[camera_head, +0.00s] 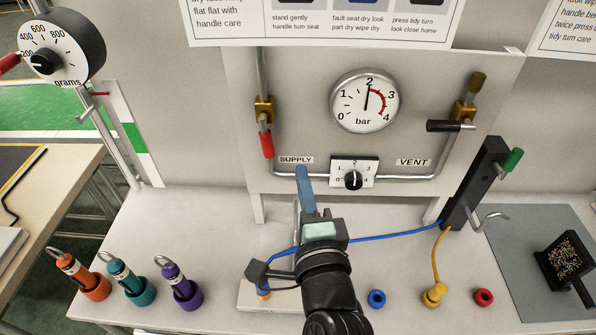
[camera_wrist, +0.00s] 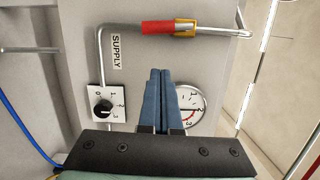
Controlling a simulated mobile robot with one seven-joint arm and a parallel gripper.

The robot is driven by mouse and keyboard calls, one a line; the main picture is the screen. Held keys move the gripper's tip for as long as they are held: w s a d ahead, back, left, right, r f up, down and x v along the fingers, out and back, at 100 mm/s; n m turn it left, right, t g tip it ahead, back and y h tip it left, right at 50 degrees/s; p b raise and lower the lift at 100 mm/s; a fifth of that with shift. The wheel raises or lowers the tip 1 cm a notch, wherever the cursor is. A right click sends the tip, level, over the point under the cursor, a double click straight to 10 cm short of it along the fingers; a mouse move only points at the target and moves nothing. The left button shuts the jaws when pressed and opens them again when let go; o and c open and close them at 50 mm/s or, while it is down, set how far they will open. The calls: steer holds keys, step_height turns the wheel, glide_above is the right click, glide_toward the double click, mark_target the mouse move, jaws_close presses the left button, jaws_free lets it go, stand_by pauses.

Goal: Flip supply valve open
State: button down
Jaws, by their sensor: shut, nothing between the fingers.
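The supply valve is on the left pipe of the grey panel, with a brass body (camera_head: 263,110) and a red handle (camera_head: 267,145). The handle points down, along the pipe, above the SUPPLY label (camera_head: 296,160). In the wrist view the red handle (camera_wrist: 160,27) and brass body (camera_wrist: 186,27) lie beyond the fingertips. My gripper (camera_head: 302,171) is shut and empty, its blue fingers pressed together. It is in front of the panel, below and right of the handle, and appears apart from it. The shut fingers also show in the wrist view (camera_wrist: 160,72).
A pressure gauge (camera_head: 365,100) reads about 2 bar. A small regulator dial (camera_head: 354,180) sits below it. The vent valve's black handle (camera_head: 443,126) points left across its pipe. A dark post (camera_head: 476,185) with a hook stands right. Several coloured cylinders stand left; a blue hose crosses behind my gripper.

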steer(key=s+b, duration=0.2)
steer(key=s, duration=0.4)
steer(key=n+p, duration=0.1)
steer(key=p, duration=1.2)
glide_toward(267, 144)
steer(key=w+d, duration=0.4)
steer(key=w+a, duration=0.1)
steer(key=w+a+f+p, duration=0.1)
steer(key=w+a, duration=0.1)
steer(key=shift+a, duration=0.35)
